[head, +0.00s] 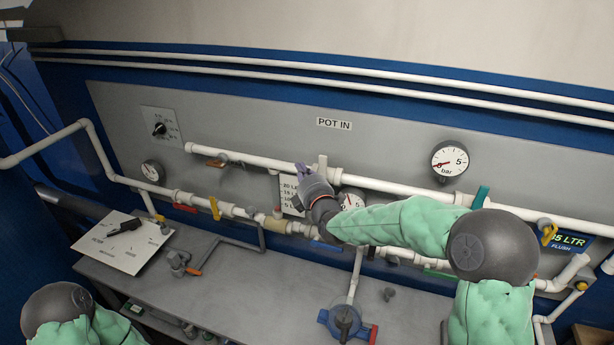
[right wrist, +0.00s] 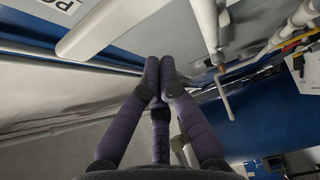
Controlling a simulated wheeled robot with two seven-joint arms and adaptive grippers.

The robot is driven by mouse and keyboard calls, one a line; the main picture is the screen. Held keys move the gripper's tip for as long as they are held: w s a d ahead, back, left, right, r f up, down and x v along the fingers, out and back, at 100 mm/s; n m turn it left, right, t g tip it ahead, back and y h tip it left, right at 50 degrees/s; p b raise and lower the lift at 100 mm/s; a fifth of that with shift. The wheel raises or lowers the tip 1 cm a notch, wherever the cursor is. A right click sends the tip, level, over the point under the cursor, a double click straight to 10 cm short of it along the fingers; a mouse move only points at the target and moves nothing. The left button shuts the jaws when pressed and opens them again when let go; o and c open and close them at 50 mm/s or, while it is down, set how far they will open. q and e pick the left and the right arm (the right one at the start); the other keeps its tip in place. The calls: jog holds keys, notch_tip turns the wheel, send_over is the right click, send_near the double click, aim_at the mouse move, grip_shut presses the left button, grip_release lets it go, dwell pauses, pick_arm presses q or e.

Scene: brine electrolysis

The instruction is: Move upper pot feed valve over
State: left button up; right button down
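The upper white pipe (head: 265,163) runs across the grey panel below the POT IN label (head: 334,124). A cream upright handle (head: 322,166) stands on it near the middle, and an orange handle (head: 215,163) sits near its left end. I cannot tell for sure which of these is the upper pot feed valve. My right gripper (head: 302,171) is at the pipe, just left of the cream handle. In the right wrist view its purple fingers (right wrist: 160,68) meet at the tips, with nothing visible between them. My left gripper is out of view.
A teal handle (head: 480,197) and a yellow handle (head: 548,233) are farther right. A gauge (head: 450,160) hangs above the pipe. A lower pipe with several coloured handles runs below. The grey bench (head: 260,290) carries a white board (head: 112,257) and a blue valve (head: 343,320).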

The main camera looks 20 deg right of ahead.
aim_at(322, 173)
jog(key=d, duration=0.1)
jog(key=s+d+p, duration=0.1)
jog(key=d, duration=0.1)
jog(key=shift+d, duration=0.15)
dwell(0.5)
